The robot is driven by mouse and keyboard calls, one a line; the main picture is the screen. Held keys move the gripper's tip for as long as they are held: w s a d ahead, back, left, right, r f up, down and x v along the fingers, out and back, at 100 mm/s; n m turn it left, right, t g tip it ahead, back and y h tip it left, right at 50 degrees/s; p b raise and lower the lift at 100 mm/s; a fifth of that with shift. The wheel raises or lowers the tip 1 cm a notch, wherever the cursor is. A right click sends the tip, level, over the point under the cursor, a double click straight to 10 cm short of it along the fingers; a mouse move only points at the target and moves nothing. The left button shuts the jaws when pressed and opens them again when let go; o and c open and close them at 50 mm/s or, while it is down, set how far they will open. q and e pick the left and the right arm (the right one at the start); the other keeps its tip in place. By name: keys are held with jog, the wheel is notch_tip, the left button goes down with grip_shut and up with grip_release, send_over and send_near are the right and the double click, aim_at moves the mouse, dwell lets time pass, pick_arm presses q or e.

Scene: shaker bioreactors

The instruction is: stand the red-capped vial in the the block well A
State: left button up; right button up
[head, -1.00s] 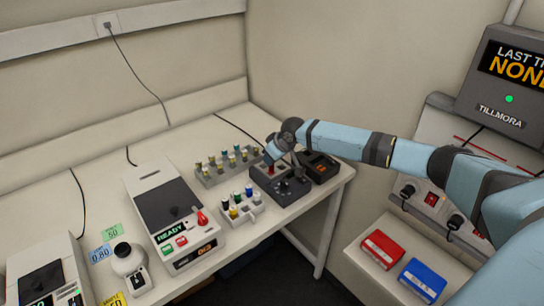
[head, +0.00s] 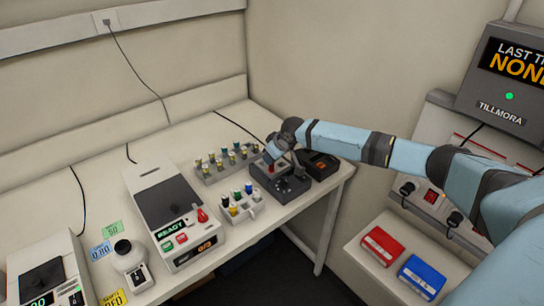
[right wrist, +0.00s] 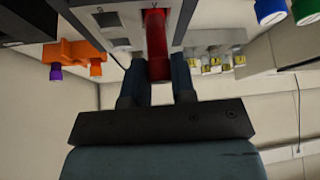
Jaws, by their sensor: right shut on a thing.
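My right gripper (head: 273,158) is over the dark block (head: 291,186) near the right end of the bench. My left gripper is not in view.
A rack of several vials (head: 208,177) stands behind and left of the block, and a smaller pale rack (head: 241,212) in front. A dark device with an orange display (head: 320,167) is close on the right. A READY machine (head: 172,215) stands left.

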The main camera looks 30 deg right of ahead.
jog(key=shift+f, duration=0.15)
jog(key=shift+f, duration=0.7)
jog(key=shift+f+b, duration=0.2)
jog(key=shift+b, duration=0.1)
jog(key=o, duration=0.9)
jog(key=shift+r, duration=0.15)
